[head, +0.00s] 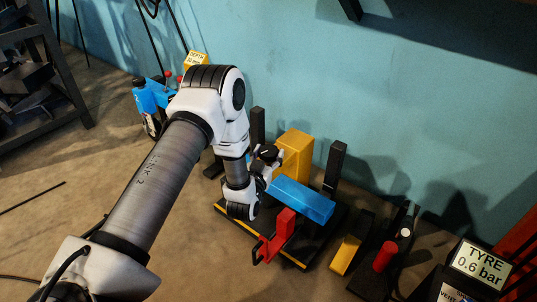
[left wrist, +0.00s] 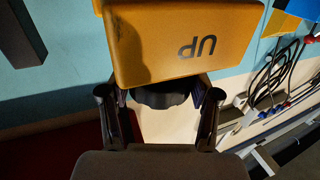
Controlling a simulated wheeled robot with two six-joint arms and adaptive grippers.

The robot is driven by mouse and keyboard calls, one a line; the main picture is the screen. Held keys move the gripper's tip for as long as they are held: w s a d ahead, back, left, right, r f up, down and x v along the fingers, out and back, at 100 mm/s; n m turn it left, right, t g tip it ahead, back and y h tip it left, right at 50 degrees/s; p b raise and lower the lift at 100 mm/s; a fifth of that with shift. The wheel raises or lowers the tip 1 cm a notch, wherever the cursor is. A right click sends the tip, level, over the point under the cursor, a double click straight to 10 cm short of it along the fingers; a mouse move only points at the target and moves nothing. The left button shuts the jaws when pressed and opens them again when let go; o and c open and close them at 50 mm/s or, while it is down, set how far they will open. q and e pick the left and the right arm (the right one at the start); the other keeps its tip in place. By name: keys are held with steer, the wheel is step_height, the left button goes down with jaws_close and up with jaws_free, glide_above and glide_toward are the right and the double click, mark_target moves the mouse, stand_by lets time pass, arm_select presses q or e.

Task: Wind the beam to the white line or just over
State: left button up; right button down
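A blue beam (head: 302,198) lies over a black base with yellow edging (head: 285,256), between two black posts. A red upright piece (head: 277,236) stands at its near side. A yellow block (head: 294,154) stands behind the beam; in the left wrist view a yellow face (left wrist: 185,45) shows UP upside down. My left gripper (head: 266,160) is at a dark round knob by this block. In the left wrist view the knob (left wrist: 160,96) sits between my two fingers (left wrist: 160,100); whether they press on it is unclear. I cannot make out a white line. My right gripper is out of view.
A sign reading TYRE 0.6 bar (head: 480,263) stands at the lower right, with a red cylinder (head: 385,256) and a yellow-black piece (head: 350,246) nearby. A blue device (head: 152,97) stands at the back left. A dark rack (head: 40,75) is far left. Floor at lower left is mostly clear.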

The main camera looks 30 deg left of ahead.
arm_select(q)
steer(key=shift+c, duration=0.8)
